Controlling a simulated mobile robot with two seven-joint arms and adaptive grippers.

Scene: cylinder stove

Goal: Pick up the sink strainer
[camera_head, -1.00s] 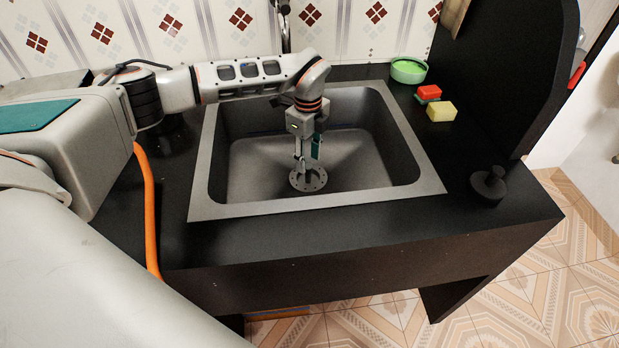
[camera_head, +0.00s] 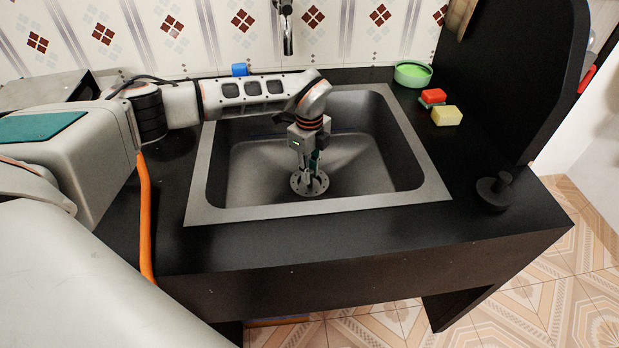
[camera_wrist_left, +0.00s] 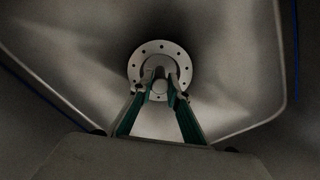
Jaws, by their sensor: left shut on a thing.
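The sink strainer (camera_head: 321,184) is a round grey metal disc with small holes around its rim. It is at the bottom of the sink basin (camera_head: 375,165). My left gripper (camera_head: 308,180) points down into the basin, directly over the strainer's middle. The left wrist view shows the strainer (camera_wrist_left: 160,48) as a pale ring with a knob at its centre. The fingertips (camera_wrist_left: 159,88) are shut on that knob. I cannot tell whether the disc is lifted off the basin floor. My right gripper is not in view.
A tap (camera_head: 287,30) hangs over the sink's back edge. At the back right are a green bowl (camera_head: 413,76), a red sponge (camera_head: 433,96) and a yellow sponge (camera_head: 447,116). A black plug-like object (camera_head: 492,190) stands right of the sink. The front counter strip is clear.

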